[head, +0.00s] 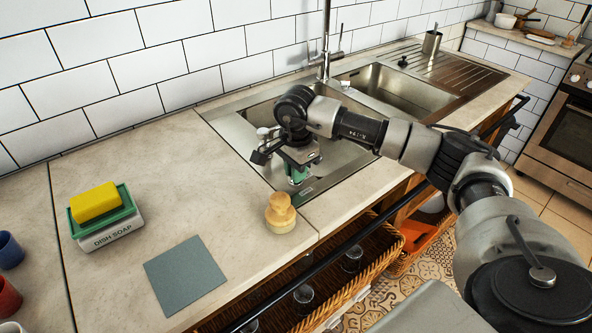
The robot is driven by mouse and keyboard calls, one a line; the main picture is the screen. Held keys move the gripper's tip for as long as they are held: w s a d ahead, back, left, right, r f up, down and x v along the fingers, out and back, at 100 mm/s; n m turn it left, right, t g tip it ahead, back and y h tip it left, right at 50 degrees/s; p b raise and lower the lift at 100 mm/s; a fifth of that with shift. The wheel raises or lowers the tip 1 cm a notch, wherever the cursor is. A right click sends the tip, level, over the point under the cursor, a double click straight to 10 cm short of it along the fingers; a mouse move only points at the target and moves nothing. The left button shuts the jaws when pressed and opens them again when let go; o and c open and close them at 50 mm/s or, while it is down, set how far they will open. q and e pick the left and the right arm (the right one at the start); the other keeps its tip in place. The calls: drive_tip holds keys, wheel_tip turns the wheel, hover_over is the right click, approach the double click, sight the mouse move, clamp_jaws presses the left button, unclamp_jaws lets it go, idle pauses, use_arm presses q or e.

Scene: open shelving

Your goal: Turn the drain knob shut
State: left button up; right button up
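The sink (222,118) is a steel unit with two basins set in the counter. My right gripper (298,172) hangs over the near basin, pointing down, and hides part of it. A green thing (298,177) shows right at its fingertips; I cannot tell whether it is held. The opening between the fingers is not clear. I cannot pick out the drain knob with certainty. A small metal knob (345,84) sits beside the tap base, and a small dark piece (403,62) is at the far basin's back edge. My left gripper is not in view.
The tap (325,60) rises behind the basins. A wooden brush (281,211) stands at the sink's front left. A dish soap holder (108,227) with a yellow sponge (96,202) and a grey cloth (185,275) are on the left counter. A metal cup (431,43) stands at the drainboard.

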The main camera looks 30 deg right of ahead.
drive_tip(key=o, duration=0.5)
drive_tip(key=shift+c, duration=0.2)
wheel_tip(320, 180, up, 11)
drive_tip(key=shift+f, duration=0.1)
idle(0.5)
